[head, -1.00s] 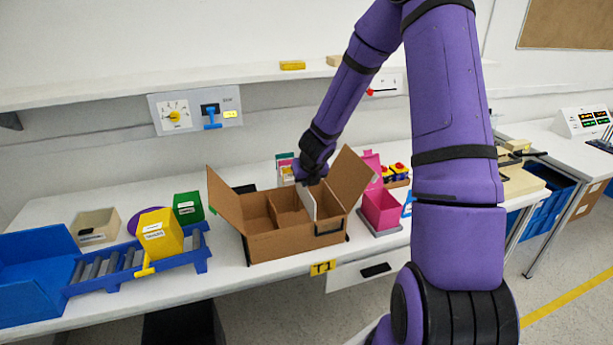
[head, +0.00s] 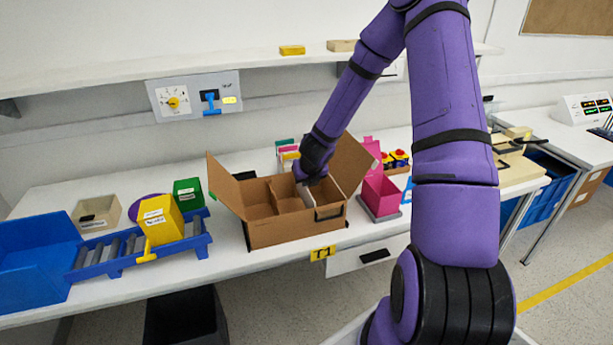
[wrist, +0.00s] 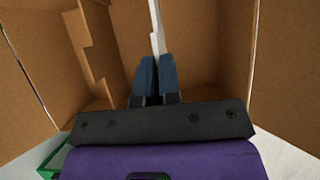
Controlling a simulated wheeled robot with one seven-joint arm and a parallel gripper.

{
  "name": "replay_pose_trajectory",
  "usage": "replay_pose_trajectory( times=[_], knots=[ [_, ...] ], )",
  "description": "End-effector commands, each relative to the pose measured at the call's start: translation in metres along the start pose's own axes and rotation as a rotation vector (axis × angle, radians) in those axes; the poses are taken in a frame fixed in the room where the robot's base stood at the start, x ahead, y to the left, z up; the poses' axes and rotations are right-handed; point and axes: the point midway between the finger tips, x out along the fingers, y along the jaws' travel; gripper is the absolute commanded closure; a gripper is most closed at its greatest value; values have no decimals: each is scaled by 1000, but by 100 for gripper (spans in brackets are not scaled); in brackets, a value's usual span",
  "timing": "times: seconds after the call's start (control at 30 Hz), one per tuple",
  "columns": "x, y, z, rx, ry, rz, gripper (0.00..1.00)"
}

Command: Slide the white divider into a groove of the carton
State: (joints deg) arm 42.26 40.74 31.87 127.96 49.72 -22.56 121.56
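The brown open carton (head: 282,232) stands on the white bench with its side flaps spread out. A brown partition (head: 286,197) inside splits it. The white divider (head: 307,198) is upright and partly down inside the right part of the carton. My gripper (head: 306,180) is low over the carton opening. In the wrist view, the fingers (wrist: 156,78) are close together with the thin white divider (wrist: 156,28) between them. The divider's lower edge and the grooves around it are hidden, so I cannot tell whether it is in a groove.
The carton's right flap (head: 354,172) stands close beside my gripper. A pink bin (head: 380,195) is to the right. A blue roller track (head: 125,250) with a yellow bin (head: 161,220) is to the left. A shelf (head: 230,68) runs behind.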

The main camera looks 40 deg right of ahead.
Motion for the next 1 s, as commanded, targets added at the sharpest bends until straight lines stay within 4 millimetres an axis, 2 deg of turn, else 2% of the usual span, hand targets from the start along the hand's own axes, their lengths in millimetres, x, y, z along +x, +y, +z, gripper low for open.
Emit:
replay_pose_trajectory(
  times=[0.6,1.0],
  knots=[
    [28,0,-16,1,2,0,100],
    [35,0,-20,1,0,0,100]
  ],
)
